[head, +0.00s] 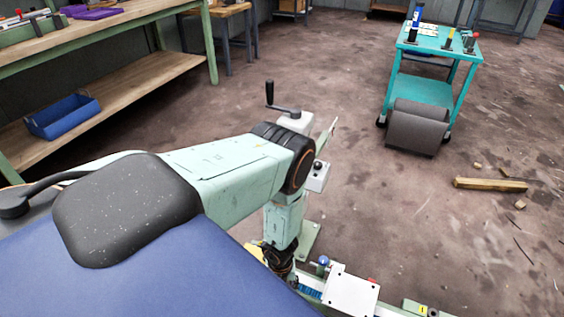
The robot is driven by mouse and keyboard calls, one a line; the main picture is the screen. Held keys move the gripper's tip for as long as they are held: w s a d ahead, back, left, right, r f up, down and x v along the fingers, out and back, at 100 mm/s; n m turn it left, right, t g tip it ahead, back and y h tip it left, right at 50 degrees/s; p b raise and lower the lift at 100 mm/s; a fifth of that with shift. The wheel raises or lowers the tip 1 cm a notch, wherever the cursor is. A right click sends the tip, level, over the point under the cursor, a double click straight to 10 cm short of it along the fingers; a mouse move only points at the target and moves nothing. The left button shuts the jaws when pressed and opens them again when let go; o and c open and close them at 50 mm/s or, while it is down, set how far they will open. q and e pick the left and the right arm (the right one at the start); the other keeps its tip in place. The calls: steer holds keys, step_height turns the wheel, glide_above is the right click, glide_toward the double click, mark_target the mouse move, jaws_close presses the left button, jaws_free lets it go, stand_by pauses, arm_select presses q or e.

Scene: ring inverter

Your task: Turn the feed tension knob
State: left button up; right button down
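I cannot tell for sure which part is the feed tension knob. A small blue round knob (323,261) stands beside a white plate (350,291) on the machine at the bottom. A dark round knob (317,166) sits on a small grey box just right of my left arm's elbow. A black crank handle (270,93) stands behind that arm. My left arm comes in from the left and bends down at the elbow. The dark end of it, with my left gripper (280,262), points down near the machine, left of the blue knob. Its fingers are not clear. My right gripper is out of view.
A teal cart (432,90) with small tools stands at the back right, a dark roll (417,128) before it. A wooden bar (490,184) lies on the floor at right. A workbench (110,34) with a blue bin (63,117) is at left. The middle floor is mostly clear.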

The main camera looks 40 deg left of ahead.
arm_select(q)
steer(key=shift+f+b, duration=2)
steer(key=shift+f, duration=0.6)
steer(key=shift+c, duration=0.6)
steer(key=c, duration=1.1)
